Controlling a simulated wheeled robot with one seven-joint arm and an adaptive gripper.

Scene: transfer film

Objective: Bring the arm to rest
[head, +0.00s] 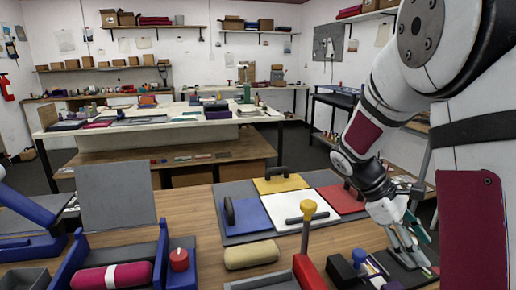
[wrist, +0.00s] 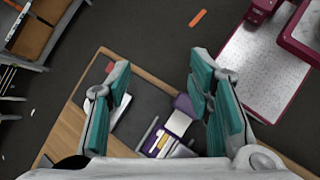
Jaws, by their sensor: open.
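My gripper (head: 408,241) is at the right of the head view, pointing down above the right end of the wooden table (head: 180,205). In the wrist view my gripper (wrist: 163,110) shows its two teal-padded fingers spread wide apart with nothing between them. My white arm (head: 362,130) comes down from the upper right of the head view. Below the fingers, the wrist view shows a dark grey mat (wrist: 148,103) and a purple holder (wrist: 182,115) with cards or similar flat items in it.
A grey board (head: 235,236) carries blue, yellow, red and white plates with handles. A tan rounded block (head: 251,254), a red tool with a yellow knob (head: 308,208) and a blue cradle with a maroon roll (head: 112,275) stand nearby. Dark floor (wrist: 160,30) lies beyond the table edge.

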